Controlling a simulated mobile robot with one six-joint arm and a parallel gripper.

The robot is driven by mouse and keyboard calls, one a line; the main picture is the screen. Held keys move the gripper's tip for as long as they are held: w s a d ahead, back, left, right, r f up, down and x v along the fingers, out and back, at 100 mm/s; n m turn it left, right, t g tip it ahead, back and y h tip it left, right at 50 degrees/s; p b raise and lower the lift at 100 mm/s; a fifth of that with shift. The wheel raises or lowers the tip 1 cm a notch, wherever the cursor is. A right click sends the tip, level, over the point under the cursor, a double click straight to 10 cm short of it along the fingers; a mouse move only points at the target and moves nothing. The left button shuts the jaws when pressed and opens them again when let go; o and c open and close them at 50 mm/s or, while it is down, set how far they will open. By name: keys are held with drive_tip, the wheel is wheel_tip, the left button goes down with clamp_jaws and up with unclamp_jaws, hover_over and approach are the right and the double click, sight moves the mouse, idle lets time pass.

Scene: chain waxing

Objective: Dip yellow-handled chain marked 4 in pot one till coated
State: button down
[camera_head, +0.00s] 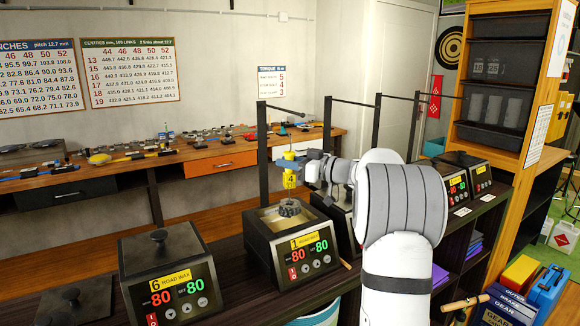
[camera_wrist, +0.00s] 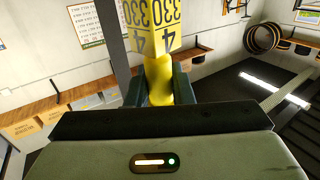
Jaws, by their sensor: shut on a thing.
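My gripper (camera_head: 291,161) is shut on the yellow handle (camera_head: 290,171) of the chain, above pot one. In the wrist view the yellow handle (camera_wrist: 158,78) stands between the fingers, with a yellow tag (camera_wrist: 152,28) reading 4 and 330. In the head view the tag (camera_head: 290,182) shows a 4. The grey bundled chain (camera_head: 289,208) hangs under it at the open mouth of pot one (camera_head: 262,243). I cannot tell whether its lower part touches the wax. Pot one has a yellow label with 1 and displays reading 80 and 80.
Pot 6 (camera_head: 168,262), lidded, stands at the front left. Another lidded pot (camera_head: 70,306) is at the lower left corner. More pots (camera_head: 465,165) stand at the right behind my arm. Dark upright posts (camera_head: 262,150) rise behind the pots. A workbench (camera_head: 200,153) with tools runs along the wall.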

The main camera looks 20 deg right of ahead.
sight(289, 203)
idle(0.3)
wheel_tip(289, 203, down, 11)
drive_tip(key=b, duration=1.5)
drive_tip(key=shift+r, duration=0.15)
idle(5.6)
